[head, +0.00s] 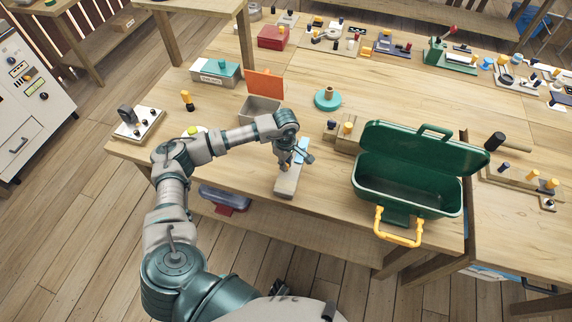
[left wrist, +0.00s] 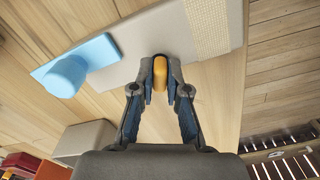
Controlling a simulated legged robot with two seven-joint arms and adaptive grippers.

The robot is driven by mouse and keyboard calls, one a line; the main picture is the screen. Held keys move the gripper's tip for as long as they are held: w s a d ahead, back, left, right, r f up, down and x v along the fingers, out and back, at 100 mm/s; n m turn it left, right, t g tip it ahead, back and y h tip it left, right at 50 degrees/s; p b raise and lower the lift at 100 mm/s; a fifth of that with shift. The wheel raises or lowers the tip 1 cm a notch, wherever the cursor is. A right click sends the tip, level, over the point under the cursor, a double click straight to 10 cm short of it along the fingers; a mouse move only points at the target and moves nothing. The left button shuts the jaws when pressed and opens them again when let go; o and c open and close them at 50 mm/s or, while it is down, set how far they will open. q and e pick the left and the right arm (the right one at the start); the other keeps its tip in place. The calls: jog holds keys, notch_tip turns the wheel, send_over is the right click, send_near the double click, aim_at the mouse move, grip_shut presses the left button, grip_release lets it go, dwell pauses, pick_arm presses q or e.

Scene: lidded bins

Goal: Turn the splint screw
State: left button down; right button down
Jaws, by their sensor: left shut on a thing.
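The splint is a long grey board (head: 287,184) lying near the front edge of the wooden table, and it also shows in the left wrist view (left wrist: 140,52). A light blue piece (left wrist: 75,67) with a rounded knob lies at its side, and a woven beige band (left wrist: 208,25) crosses it. The orange screw (left wrist: 160,74) stands at the board's edge in the left wrist view. My left gripper (head: 284,164) reaches down over the splint, its two fingers shut on the screw's sides. The fingers hide the screw in the head view. My right gripper is not in view.
An open green lidded bin (head: 410,190) with a yellow handle stands to the right. A grey box with a raised orange lid (head: 265,85) is behind my left arm. A turquoise round piece (head: 328,101) and small wooden blocks are nearby. Bare table lies between them.

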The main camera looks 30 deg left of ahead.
pick_arm(q)
jog(key=shift+m, duration=0.5)
jog(key=c, duration=1.2)
grip_release()
jog(key=shift+o, duration=0.2)
notch_tip(320, 180, up, 12)
jog(key=shift+w+a+f, duration=0.1)
